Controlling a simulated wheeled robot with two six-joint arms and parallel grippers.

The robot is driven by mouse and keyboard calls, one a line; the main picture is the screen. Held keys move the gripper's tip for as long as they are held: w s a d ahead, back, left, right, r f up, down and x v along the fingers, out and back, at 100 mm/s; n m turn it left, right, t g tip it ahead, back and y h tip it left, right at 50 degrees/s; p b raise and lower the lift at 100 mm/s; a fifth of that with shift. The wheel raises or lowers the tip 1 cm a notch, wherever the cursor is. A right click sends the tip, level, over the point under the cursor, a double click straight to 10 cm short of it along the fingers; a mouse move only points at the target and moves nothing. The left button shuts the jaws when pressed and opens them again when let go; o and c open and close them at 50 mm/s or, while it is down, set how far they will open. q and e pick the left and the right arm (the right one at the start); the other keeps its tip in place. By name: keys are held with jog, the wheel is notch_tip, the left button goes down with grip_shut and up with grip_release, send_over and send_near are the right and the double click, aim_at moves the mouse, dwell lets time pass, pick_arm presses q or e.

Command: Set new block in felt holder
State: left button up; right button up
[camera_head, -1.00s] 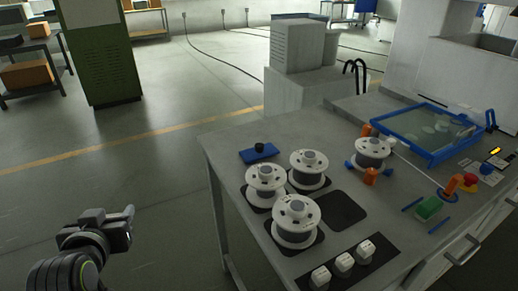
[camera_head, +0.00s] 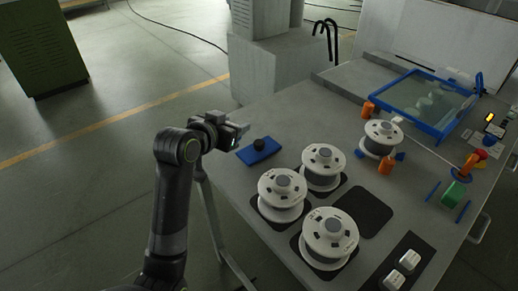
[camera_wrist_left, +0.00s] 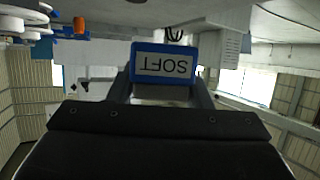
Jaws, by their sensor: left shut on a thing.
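My left gripper (camera_head: 238,130) is shut beside the left edge of the table, close to a flat blue piece with a black round top (camera_head: 261,152). In the left wrist view the fingers (camera_wrist_left: 165,80) are shut on a blue block (camera_wrist_left: 163,60) with a pale label reading SOFT, upside down in the picture. The block hardly shows in the head view. The flat blue piece lies on the table, right of the gripper and apart from it; I cannot tell for sure that it is the felt holder. My right gripper is not in view.
The grey table (camera_head: 255,118) bears several white spools (camera_head: 329,238) on dark pads, with one empty pad (camera_head: 364,211). White blocks (camera_head: 393,280) stand at the front. A blue-framed tray (camera_head: 432,103) is at the back right. A grey cabinet (camera_head: 262,80) stands behind the table.

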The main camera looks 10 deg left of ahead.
pick_arm(q)
jog(key=f, duration=0.5)
jog(key=shift+d+f, duration=0.15)
jog(key=shift+d, duration=0.05)
jog(key=shift+f, duration=2.3)
jog(key=shift+f, duration=0.25)
jog(key=o, duration=1)
jog(key=shift+a, duration=0.1)
